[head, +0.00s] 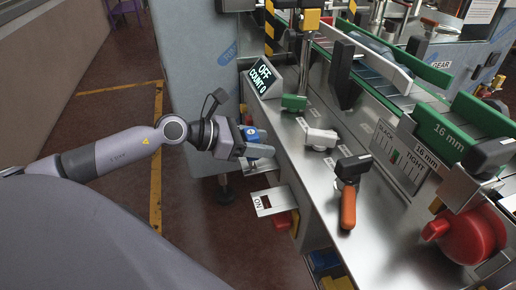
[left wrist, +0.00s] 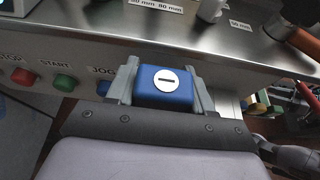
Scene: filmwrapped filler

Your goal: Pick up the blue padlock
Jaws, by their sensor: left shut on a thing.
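The blue padlock (left wrist: 166,88) is a blue block with a round silver keyhole face, seen in the left wrist view. My left gripper (left wrist: 162,92) is shut on it, with one grey finger on each side. In the head view the left gripper (head: 250,146) is at the front edge of the steel machine panel, and a small part of the blue padlock (head: 251,133) shows between the fingers. The padlock's shackle is hidden. My right gripper is not seen.
The steel panel (head: 330,190) carries a green clamp (head: 293,103), a white one (head: 320,138) and an orange-handled lever (head: 348,205). A display (head: 262,76) stands behind. Red and green buttons (left wrist: 65,83) line the front face. A plate marked NO (head: 270,201) juts out below.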

